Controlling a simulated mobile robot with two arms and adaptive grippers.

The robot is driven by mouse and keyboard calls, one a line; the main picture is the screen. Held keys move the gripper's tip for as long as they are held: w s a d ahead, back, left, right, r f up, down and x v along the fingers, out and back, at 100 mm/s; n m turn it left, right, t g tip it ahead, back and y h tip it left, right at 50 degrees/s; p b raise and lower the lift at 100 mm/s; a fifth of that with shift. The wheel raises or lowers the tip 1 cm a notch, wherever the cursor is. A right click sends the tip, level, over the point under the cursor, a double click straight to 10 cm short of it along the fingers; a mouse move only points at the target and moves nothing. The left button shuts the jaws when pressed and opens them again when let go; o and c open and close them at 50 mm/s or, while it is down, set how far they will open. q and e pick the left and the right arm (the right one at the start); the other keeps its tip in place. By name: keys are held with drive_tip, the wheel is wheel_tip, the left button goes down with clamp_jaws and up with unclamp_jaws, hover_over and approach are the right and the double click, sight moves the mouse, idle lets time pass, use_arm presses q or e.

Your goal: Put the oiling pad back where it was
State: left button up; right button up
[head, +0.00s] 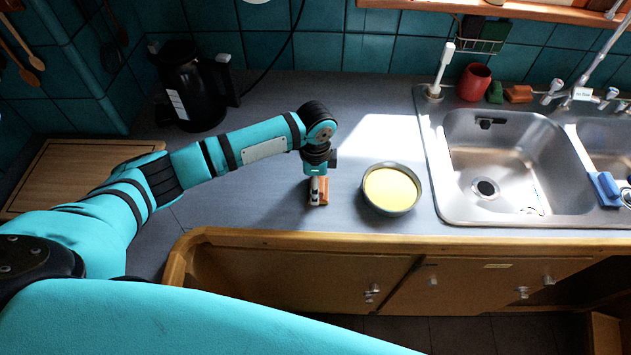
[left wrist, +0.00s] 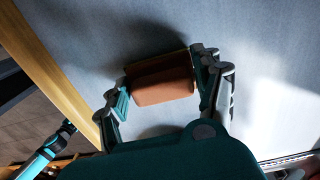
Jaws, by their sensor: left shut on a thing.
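My left gripper (head: 318,188) points down at the counter, left of a round grey pan (head: 417,205) with a pale yellow filling. In the left wrist view my left gripper (left wrist: 166,82) has its two fingers on the ends of a reddish-brown block, the oiling pad (left wrist: 162,85). In the head view the pad (head: 324,191) shows as a small orange-brown piece beside the fingers. It is at or just above the counter; I cannot tell whether it touches.
The grey counter (head: 265,205) is clear around the gripper, with a wooden front edge. A steel sink (head: 437,150) is at the right, with a red cup (head: 474,82), a green block and an orange block (head: 519,94) behind it. A black kettle (head: 190,90) stands at the back left.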

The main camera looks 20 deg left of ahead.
use_arm(q)
drive_tip(key=o, duration=1.3)
drive_tip(key=shift+f, duration=0.1)
drive_tip(key=o, duration=0.4)
drive_tip(key=shift+r, duration=0.25)
wheel_tip(320, 180, up, 12)
drive_tip(key=b, duration=0.2)
use_arm(e)
drive_tip(key=shift+s+d+f, duration=0.15)
drive_tip(key=shift+s+f, duration=0.15)
drive_tip(key=shift+f, duration=0.35)
drive_tip(key=shift+s+d+f, duration=0.1)
drive_tip(key=shift+s+f, duration=0.2)
drive_tip(key=shift+f, duration=0.3)
use_arm(q)
drive_tip(key=shift+f, duration=0.1)
